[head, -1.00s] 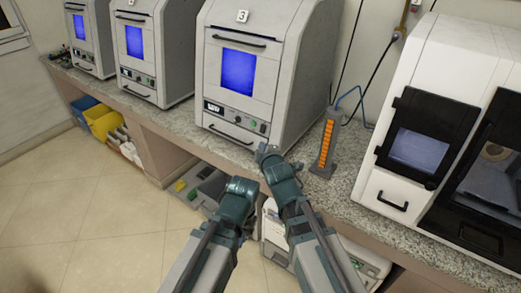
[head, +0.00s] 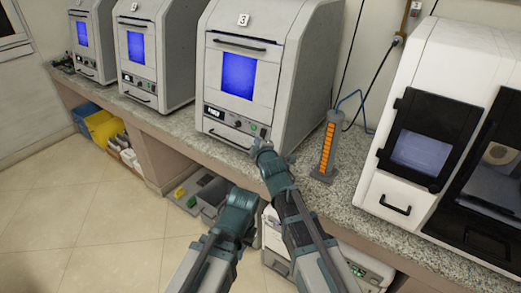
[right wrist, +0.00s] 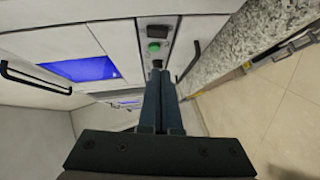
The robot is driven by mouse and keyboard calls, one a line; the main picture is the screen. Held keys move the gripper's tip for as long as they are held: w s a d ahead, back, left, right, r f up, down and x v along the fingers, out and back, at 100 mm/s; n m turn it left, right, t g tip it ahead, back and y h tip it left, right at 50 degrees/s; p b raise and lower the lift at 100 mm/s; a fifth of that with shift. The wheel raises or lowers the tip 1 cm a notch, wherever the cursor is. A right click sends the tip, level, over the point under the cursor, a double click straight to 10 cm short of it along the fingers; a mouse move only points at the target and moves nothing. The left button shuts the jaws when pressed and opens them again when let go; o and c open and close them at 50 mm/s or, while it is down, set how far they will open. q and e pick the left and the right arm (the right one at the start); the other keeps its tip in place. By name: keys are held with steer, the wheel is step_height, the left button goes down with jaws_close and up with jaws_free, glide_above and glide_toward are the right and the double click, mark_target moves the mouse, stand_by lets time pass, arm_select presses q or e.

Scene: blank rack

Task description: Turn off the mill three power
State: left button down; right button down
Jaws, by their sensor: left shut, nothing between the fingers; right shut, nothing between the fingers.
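Mill three (head: 283,55) is the grey cabinet marked 3, with a lit blue window (head: 238,75). Its control strip (head: 222,117) has a lit display, a knob and a green button (head: 253,127). The green button also shows in the right wrist view (right wrist: 154,46), with a small black part (right wrist: 157,63) beside it at my fingertips. My right gripper (head: 264,148) is shut and empty at the strip's right end, hiding that corner in the head view. In the right wrist view its fingers (right wrist: 158,76) point at the black part; contact is unclear. My left gripper (head: 244,194) is shut and empty, lower, before the counter.
Two similar mills (head: 152,55) (head: 92,45) stand to the left with lit blue windows. An orange-striped column (head: 328,147) stands on the counter (head: 345,190) just right of mill three. A white machine (head: 420,105) stands farther right. Bins lie under the counter.

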mark_target(260, 134)
steer(key=shift+w+d+f+b, duration=0.25)
steer(key=shift+w+f+b, duration=0.15)
steer(key=shift+w, duration=0.65)
steer(key=shift+w+d+f+b, duration=0.2)
steer(key=shift+w+f+b, duration=0.2)
steer(key=shift+w, duration=0.7)
steer(key=shift+w+d+f+b, duration=0.3)
steer(key=shift+w+f, duration=0.2)
steer(key=shift+w, duration=0.55)
